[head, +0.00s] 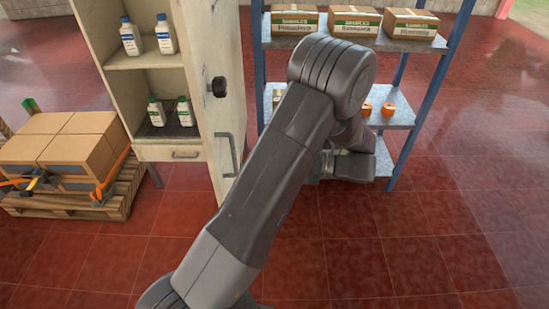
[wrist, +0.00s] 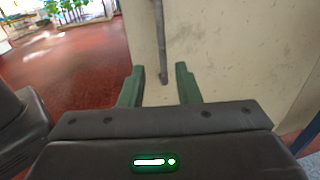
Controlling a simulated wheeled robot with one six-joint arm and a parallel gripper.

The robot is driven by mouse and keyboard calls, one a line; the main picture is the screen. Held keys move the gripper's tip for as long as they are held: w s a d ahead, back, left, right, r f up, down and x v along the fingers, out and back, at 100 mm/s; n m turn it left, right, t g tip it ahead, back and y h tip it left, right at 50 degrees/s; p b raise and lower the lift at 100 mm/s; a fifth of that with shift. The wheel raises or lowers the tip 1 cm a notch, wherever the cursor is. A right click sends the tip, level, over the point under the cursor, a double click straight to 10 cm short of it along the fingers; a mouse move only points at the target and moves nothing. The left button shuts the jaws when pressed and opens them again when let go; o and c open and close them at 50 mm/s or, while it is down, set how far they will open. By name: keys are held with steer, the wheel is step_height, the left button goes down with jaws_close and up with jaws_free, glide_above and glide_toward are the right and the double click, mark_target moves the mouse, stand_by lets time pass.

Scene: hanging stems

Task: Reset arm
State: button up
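My gripper (wrist: 158,78) shows two green fingers standing wide apart in the wrist view, with nothing held between them. A grey vertical handle (wrist: 161,38) on a pale cabinet door (wrist: 225,55) is beyond the fingertips; I cannot tell the exact gap. In the head view my arm reaches up and folds down at the right of the cabinet, and its fingers are hidden there. The cream cabinet door (head: 205,60) stands open, with a dark knob (head: 219,87) and a grey handle (head: 228,155).
The cabinet's shelves hold white bottles (head: 131,38). A blue-framed rack (head: 440,75) with cardboard boxes (head: 354,22) and orange items (head: 388,109) stands behind my arm. A pallet (head: 60,203) of boxes (head: 75,145) is at left. Red tiled floor (head: 450,220) is clear at right.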

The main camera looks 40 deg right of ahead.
steer(key=shift+w, duration=0.1)
steer(key=p+x, duration=0.1)
steer(key=x, duration=1.3)
steer(key=shift+a, duration=0.1)
